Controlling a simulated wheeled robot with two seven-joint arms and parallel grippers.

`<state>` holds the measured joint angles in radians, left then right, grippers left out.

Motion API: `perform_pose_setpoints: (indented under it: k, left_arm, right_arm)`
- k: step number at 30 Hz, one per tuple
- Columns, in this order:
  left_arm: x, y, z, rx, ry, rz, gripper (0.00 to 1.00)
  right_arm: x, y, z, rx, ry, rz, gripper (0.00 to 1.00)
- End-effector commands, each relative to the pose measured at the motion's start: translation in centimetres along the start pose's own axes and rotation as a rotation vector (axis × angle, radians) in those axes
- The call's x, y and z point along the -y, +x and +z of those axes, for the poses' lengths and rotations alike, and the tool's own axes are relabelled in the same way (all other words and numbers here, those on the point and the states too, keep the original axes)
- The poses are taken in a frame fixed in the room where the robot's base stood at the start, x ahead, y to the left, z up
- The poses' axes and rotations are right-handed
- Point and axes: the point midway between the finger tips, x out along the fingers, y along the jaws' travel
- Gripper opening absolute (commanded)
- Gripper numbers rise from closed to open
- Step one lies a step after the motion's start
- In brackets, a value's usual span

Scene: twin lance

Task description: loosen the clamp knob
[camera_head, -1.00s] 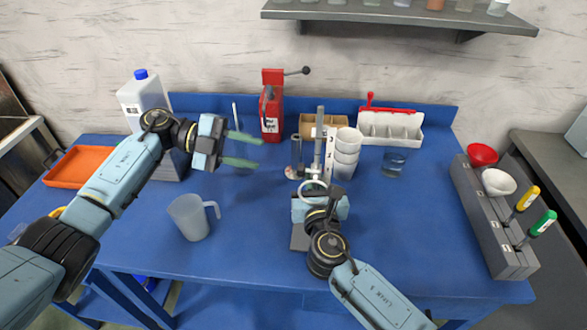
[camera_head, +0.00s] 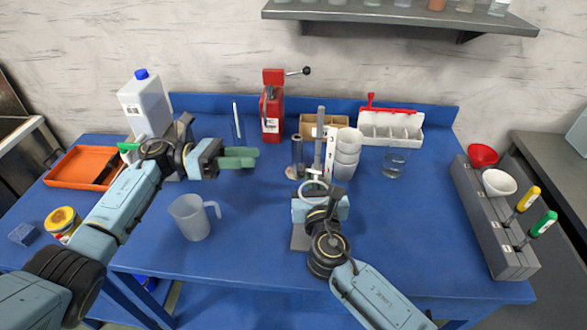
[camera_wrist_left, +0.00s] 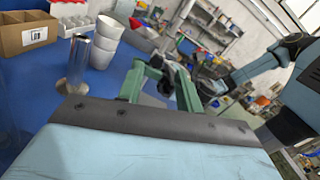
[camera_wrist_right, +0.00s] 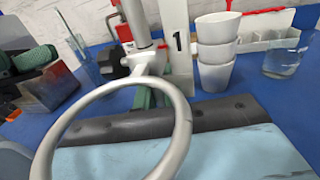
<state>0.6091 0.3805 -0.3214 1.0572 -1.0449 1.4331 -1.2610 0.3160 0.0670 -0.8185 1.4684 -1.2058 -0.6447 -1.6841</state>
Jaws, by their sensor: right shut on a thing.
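The metal stand rod (camera_head: 320,130) rises near the middle of the table, with a pale ring (camera_head: 313,187) on it. In the right wrist view the ring (camera_wrist_right: 185,130) fills the foreground, and its stem leads to the clamp with a dark knob (camera_wrist_right: 116,66) at the rod's left. My right gripper (camera_wrist_right: 160,95) is at the ring's stem, shut on the ring clamp; the ring partly hides its fingertips. My left gripper (camera_head: 256,158) points right toward the stand, apart from it and empty. Its fingers (camera_wrist_left: 160,80) are spread in the left wrist view.
White stacked cups (camera_head: 347,148) stand close right of the rod, and a metal cylinder (camera_head: 297,150) close left. A jug (camera_head: 190,218) stands below my left gripper. A red device (camera_head: 271,112) and cardboard box (camera_head: 318,122) are behind.

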Motion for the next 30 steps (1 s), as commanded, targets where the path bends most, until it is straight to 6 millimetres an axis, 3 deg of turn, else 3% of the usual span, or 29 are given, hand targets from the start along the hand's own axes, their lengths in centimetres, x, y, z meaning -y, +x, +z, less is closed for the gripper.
perform_pose_setpoints:
  k: [6, 14, 20, 30]
  left_arm:
    - [0.0, -0.6, -0.9, 0.019, 0.304, 0.015, 0.35]
    - [0.2, -1.2, -2.5, -0.035, 0.451, 0.002, 0.35]
    - [0.3, 1.4, -2.7, -0.036, 0.459, -0.001, 0.35]
    - [0.2, 8.0, -2.9, -0.036, 0.457, -0.001, 0.35]
  right_arm:
    - [0.0, 0.0, -0.1, -0.002, 0.000, 0.000, 0.00]
    - [0.0, 0.0, -0.1, -0.002, 0.000, 0.000, 0.00]
    - [0.0, 0.0, -0.1, -0.002, 0.000, 0.001, 0.00]
    - [0.0, -0.1, -0.1, -0.002, 0.000, 0.000, 0.00]
